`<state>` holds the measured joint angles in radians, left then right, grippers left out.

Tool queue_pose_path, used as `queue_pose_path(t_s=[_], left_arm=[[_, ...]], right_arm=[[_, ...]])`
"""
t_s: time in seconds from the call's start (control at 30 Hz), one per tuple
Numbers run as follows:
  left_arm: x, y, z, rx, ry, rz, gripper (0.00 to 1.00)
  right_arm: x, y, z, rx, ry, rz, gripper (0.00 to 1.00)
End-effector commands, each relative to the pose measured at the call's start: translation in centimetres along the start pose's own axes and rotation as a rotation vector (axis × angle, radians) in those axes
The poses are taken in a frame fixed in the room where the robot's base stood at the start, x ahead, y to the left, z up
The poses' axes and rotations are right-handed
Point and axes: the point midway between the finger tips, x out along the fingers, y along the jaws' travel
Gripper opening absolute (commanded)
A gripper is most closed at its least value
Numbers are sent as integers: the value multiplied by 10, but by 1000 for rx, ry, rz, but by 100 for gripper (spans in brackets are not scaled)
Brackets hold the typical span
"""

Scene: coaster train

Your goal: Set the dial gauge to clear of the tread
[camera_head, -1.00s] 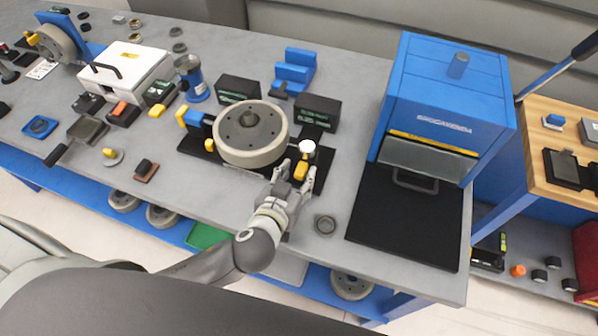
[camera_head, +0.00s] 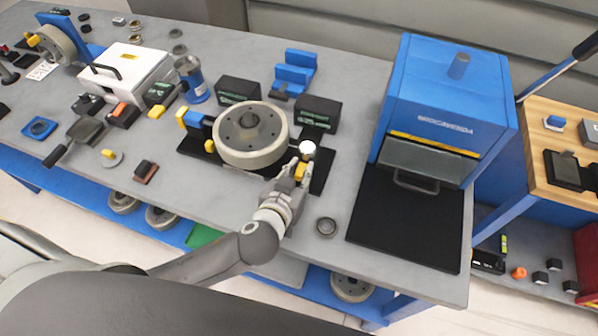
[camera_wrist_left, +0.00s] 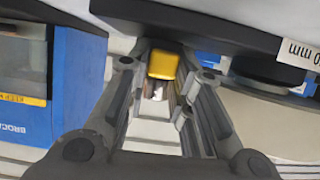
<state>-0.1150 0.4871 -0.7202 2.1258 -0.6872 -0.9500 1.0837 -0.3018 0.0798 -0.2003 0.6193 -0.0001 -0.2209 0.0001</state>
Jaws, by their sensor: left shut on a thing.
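The dial gauge (camera_head: 307,147), a small round white face, stands at the right of a grey wheel (camera_head: 251,135) on a black base. A yellow grip (camera_head: 299,172) sits just below the gauge. My left gripper (camera_head: 297,175) is shut on this yellow grip, reaching in from the front of the bench. In the left wrist view the yellow grip (camera_wrist_left: 163,64) shows between the fingertips. Whether the gauge's tip touches the wheel's tread is too small to tell. My right gripper is not in view.
A blue oven-like machine (camera_head: 445,105) with a black mat (camera_head: 405,220) stands to the right. A dark ring (camera_head: 325,227) lies right of my left gripper. Black display boxes (camera_head: 318,113) stand behind the wheel. A white box (camera_head: 122,70) is further left.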

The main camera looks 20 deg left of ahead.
Motion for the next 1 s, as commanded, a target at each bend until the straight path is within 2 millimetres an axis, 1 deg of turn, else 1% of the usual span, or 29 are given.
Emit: queue_pose_path(t_s=[0.17,0.4,0.53,0.87,0.9,1.0], left_arm=[[0,1,0,-1,0,0,0],[0,24,2,-5,-1,2,0],[0,33,1,-3,-2,2,0],[0,36,1,-2,-1,5,0],[0,36,1,-2,-1,6,22],[0,36,1,-3,-1,5,35]], right_arm=[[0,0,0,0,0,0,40],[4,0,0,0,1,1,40],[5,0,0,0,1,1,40],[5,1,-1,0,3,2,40],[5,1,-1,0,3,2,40],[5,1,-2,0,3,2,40]])
